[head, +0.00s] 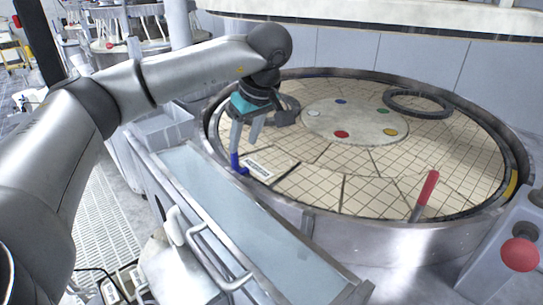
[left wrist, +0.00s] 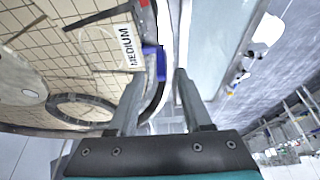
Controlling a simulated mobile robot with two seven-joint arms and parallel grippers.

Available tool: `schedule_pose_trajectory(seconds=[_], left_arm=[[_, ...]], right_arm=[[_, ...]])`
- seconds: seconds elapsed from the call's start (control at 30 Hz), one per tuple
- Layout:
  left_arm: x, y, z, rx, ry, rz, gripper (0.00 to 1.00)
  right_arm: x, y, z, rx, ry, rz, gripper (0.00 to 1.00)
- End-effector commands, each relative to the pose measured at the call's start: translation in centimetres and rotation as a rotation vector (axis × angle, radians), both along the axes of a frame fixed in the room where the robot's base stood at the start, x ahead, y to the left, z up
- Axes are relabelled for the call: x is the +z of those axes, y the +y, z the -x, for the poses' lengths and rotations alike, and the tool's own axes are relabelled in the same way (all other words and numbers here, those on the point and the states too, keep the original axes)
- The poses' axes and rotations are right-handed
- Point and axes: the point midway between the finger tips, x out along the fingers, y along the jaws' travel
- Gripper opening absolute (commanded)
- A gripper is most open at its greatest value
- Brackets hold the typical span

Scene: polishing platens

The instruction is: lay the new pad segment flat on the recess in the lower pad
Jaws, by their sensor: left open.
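The pad segment (head: 271,167) is a cream, grid-marked piece with a white label; the label reads MEDIUM (left wrist: 126,47) in the left wrist view. It lies at the near left edge of the lower pad (head: 380,165), with a dark gap along its right side. I cannot tell whether it is fully flat in the recess. A blue tab (head: 238,163) stands at its outer end and also shows in the left wrist view (left wrist: 155,62). My left gripper (head: 246,146) is open just above the tab, its fingers apart and empty. My right gripper is out of view.
A dark ring (head: 418,103) lies on the pad at the back, another (head: 284,107) behind my gripper. A red-handled tool (head: 427,188) stands at the front. The metal rim (head: 350,232) and a pale blue-topped bench (head: 212,190) border the pad. A red button (head: 520,254) is at right.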

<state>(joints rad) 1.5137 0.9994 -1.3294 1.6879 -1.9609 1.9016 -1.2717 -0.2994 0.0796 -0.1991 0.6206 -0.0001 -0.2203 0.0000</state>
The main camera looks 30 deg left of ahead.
Motion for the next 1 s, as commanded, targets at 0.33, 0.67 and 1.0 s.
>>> schedule_pose_trajectory(seconds=[0.33, 0.67, 1.0], left_arm=[[0.0, -7.2, 2.1, -0.003, -0.002, 0.001, 0.49], [0.0, -8.9, 2.7, 0.003, -0.001, 0.000, 0.49], [0.0, -8.9, 2.6, 0.002, -0.002, 0.001, 0.49]], right_arm=[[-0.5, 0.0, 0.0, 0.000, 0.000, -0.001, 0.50], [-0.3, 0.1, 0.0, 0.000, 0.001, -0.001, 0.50], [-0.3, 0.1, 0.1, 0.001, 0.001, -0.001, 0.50]])
